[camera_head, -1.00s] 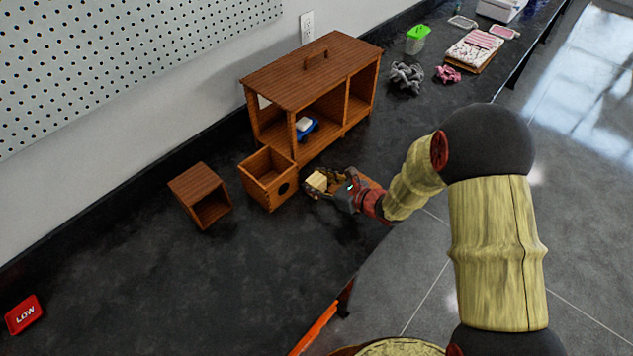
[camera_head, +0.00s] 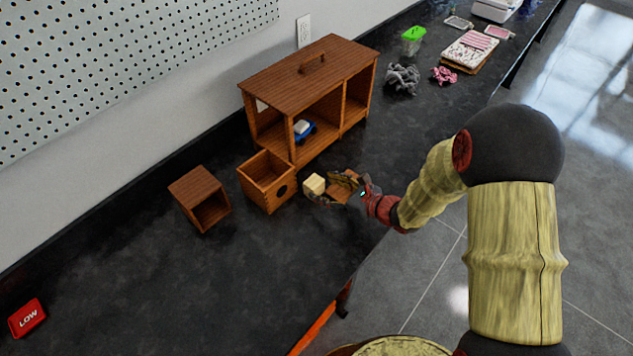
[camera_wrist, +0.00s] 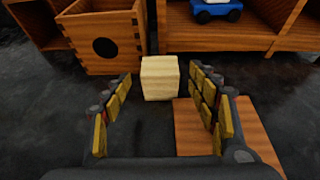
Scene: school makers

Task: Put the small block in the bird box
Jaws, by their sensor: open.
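The small block (camera_head: 314,184) is a pale wooden cube on the dark counter. In the wrist view the small block (camera_wrist: 160,78) stands just beyond and between the fingertips, apart from both. My gripper (camera_head: 331,190) is open and low over the counter, to the right of the block; its padded fingers also show in the wrist view (camera_wrist: 165,92). The bird box (camera_head: 266,181) is an open-topped brown wooden box with a round dark hole in its front, left of the block. Its front (camera_wrist: 101,52) shows at the upper left of the wrist view.
A flat wooden piece (camera_wrist: 225,128) lies under the right finger. A large wooden cabinet (camera_head: 312,75) with a blue toy stands behind. A small open-fronted box (camera_head: 200,196) is at left. The counter's front left is clear, apart from a red LOW sign (camera_head: 26,318).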

